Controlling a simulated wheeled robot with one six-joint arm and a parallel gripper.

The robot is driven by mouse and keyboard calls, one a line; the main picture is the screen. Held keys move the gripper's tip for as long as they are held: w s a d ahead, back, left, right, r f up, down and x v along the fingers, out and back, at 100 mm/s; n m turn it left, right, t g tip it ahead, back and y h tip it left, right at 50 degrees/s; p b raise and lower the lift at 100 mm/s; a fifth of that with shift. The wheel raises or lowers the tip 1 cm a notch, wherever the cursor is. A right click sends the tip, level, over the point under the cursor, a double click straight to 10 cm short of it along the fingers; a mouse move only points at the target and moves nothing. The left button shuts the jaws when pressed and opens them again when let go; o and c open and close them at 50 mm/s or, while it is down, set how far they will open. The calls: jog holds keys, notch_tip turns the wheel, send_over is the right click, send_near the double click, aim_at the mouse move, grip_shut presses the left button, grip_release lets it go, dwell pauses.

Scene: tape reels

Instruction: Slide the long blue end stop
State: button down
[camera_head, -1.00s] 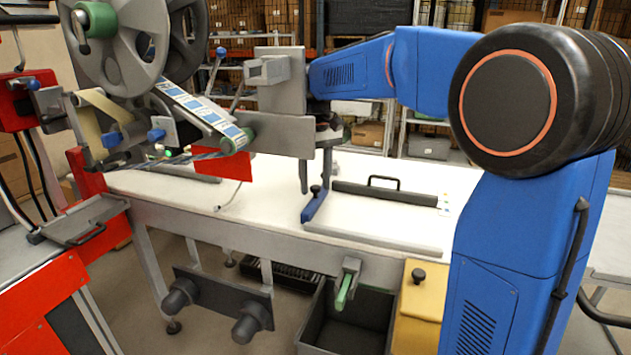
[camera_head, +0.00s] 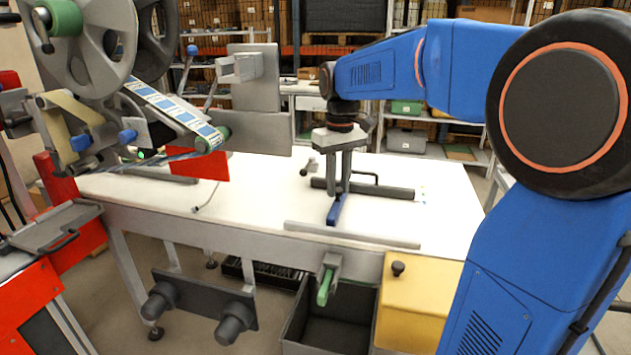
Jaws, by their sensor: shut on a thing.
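The long blue end stop (camera_head: 337,208) is a narrow blue bar on the white table top. Its near end lies close to the low grey front rail (camera_head: 350,235), right of that rail's left end. My gripper (camera_head: 339,190) points down from above with its grey fingers close together, shut on the stop. The fingers and wrist hide the stop's far part. I cannot tell exactly where along its length it is held.
A black bar with a handle (camera_head: 390,191) lies behind the stop. A small dark knob (camera_head: 305,171) stands to its left. The labelling machine's roller (camera_head: 218,131) and red plate (camera_head: 201,165) are left. White table (camera_head: 455,213) is clear at right.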

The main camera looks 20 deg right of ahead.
jog(key=shift+s+d, duration=0.45)
jog(key=shift+d, duration=0.2)
jog(key=shift+s+d, duration=0.45)
jog(key=shift+d, duration=0.2)
jog(key=c, duration=1.5)
grip_release()
jog(key=shift+r, duration=0.1)
notch_tip(320, 180, up, 17)
jog(key=shift+r, duration=0.15)
